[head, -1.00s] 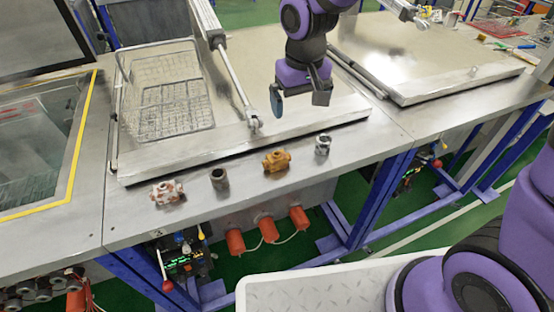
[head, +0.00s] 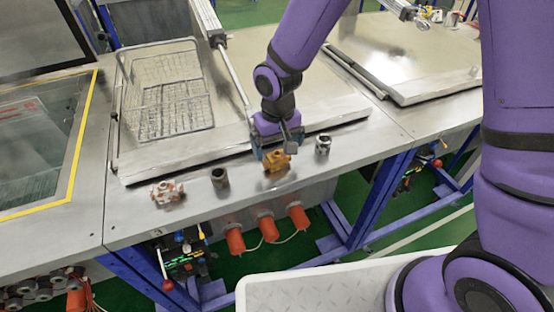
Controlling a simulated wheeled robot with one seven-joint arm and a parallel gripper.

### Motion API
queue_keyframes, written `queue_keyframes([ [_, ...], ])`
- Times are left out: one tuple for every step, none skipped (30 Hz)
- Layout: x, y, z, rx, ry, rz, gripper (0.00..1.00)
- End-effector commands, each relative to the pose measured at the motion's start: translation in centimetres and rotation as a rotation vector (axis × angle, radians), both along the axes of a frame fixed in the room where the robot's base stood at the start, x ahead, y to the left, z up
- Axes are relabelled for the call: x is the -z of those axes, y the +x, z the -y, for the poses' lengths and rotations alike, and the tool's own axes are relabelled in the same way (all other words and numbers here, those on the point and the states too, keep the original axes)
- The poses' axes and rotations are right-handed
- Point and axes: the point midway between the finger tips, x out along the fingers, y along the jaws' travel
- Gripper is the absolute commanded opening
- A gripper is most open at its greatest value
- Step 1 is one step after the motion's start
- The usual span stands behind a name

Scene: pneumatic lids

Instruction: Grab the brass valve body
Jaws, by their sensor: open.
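The brass valve body (head: 276,162) is the golden-brown fitting on the front strip of the steel bench. My gripper (head: 274,150) is just above and behind it, pointing down. Its jaws are open, with one finger to the left of the brass valve body and one to the right near its top. I cannot tell whether either finger touches it. The fingers hide part of its upper side.
A dark steel collar (head: 220,178) and a red-and-white valve piece (head: 167,193) stand to the left on the same strip. A silver fitting (head: 323,145) stands close to the right. A wire basket (head: 166,90) sits on the lid (head: 240,143) behind.

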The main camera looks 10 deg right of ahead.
Motion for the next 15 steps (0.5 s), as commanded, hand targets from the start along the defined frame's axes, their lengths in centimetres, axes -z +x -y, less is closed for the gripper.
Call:
queue_keyframes([
  [0.8, -0.1, -0.1, -0.002, -0.002, -0.003, 1.0],
  [1.3, -0.2, -0.1, -0.003, -0.003, -0.004, 1.0],
  [1.9, -0.2, -0.2, -0.003, -0.002, -0.003, 1.0],
  [2.3, -0.3, -0.2, -0.003, -0.002, -0.003, 1.0],
  [2.6, -0.2, -0.2, -0.002, -0.002, -0.003, 1.0],
  [3.1, -0.2, -0.2, -0.001, -0.002, -0.003, 1.0],
  [3.4, -0.2, -0.2, -0.001, -0.002, -0.003, 1.0],
  [3.6, -0.2, -0.2, -0.001, -0.002, -0.003, 1.0],
  [3.8, -0.2, -0.1, -0.001, -0.002, -0.002, 1.0],
  [4.0, -0.2, -0.1, -0.001, -0.002, -0.002, 1.0],
  [4.1, -0.2, -0.2, -0.001, -0.001, -0.001, 1.0],
  [4.1, -0.1, -0.2, -0.001, -0.001, -0.001, 1.0],
  [4.1, -0.1, -0.2, -0.001, 0.0, 0.0, 1.0],
  [4.1, -0.1, -0.2, -0.001, 0.0, 0.0, 1.0],
  [4.1, -0.1, -0.2, -0.001, 0.0, 0.0, 1.0],
])
